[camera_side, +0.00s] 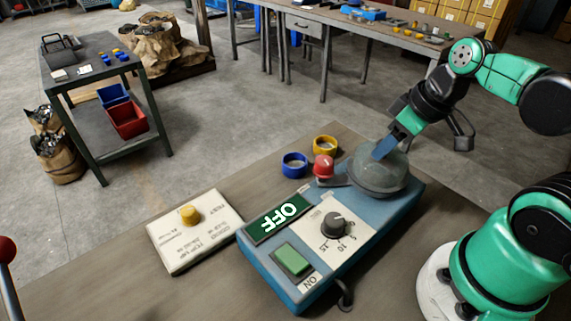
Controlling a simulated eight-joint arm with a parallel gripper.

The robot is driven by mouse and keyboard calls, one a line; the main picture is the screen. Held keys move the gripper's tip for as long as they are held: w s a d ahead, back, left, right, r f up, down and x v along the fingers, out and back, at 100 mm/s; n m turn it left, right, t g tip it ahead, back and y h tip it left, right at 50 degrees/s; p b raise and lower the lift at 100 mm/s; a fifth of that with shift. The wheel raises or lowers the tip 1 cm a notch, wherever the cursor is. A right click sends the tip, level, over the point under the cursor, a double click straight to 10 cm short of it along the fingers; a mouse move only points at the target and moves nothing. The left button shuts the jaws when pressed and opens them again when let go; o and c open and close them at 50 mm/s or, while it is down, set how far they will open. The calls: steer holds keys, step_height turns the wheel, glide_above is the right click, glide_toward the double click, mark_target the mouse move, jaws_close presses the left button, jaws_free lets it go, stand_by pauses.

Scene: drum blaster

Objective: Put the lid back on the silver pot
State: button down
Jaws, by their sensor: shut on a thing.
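A rounded grey, partly see-through vessel (379,180), which I take to be the silver pot with its lid, sits on the far right end of a blue machine (312,277). My gripper (384,150) reaches down from the upper right to the top of this vessel. Its blue fingers are shut at the vessel's upper part, on what looks like the lid. The edge between lid and pot is not clear, so I cannot tell whether the lid rests fully on the pot.
The machine carries an OFF display (278,219), a dark dial (334,224) and a green button (293,259). Beside it are a red knob (323,166), a blue ring (294,165), a yellow ring (325,145) and a white panel (185,241). The table's lower left is mostly clear.

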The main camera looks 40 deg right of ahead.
stand_by(0.3)
jaws_free()
stand_by(0.3)
steer(key=shift+r, duration=3.5)
jaws_close()
